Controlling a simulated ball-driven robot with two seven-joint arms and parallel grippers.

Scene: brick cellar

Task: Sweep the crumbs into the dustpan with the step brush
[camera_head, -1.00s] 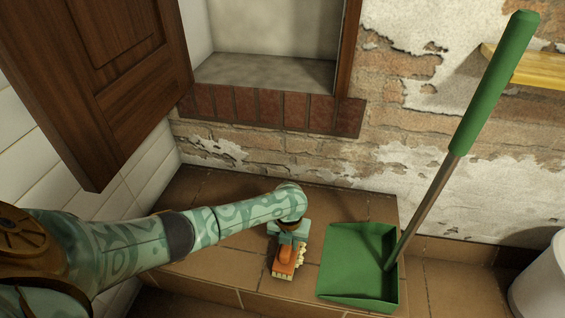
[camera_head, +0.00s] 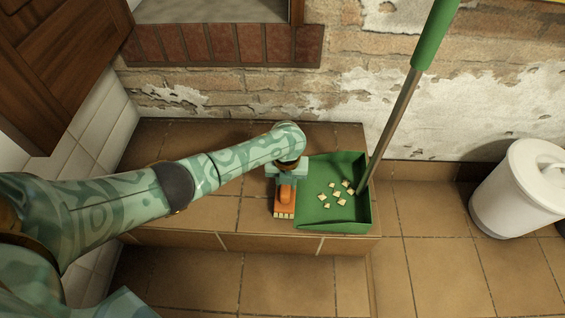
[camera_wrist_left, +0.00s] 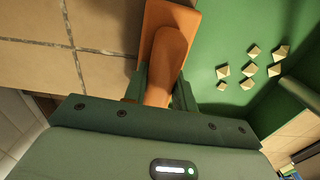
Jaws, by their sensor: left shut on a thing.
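The green dustpan (camera_head: 338,217) with its long upright handle (camera_head: 437,35) stands on the tiled step. Several pale crumbs (camera_head: 338,195) lie inside it; the left wrist view shows the crumbs (camera_wrist_left: 249,69) on the pan's green floor (camera_wrist_left: 222,25). My left gripper (camera_head: 287,172) is shut on the orange step brush (camera_head: 285,196), at the pan's left edge. In the left wrist view the brush (camera_wrist_left: 165,52) sits between the fingers (camera_wrist_left: 158,88), beside the pan. I see no crumbs on the bare step. My right gripper is not in view.
The tiled step (camera_head: 180,212) is clear to the left of the brush and ends at a front edge above a lower tiled floor (camera_head: 290,285). A white bin (camera_head: 518,190) stands at right. A brick wall (camera_head: 340,95) and a wooden shutter (camera_head: 55,65) border the step.

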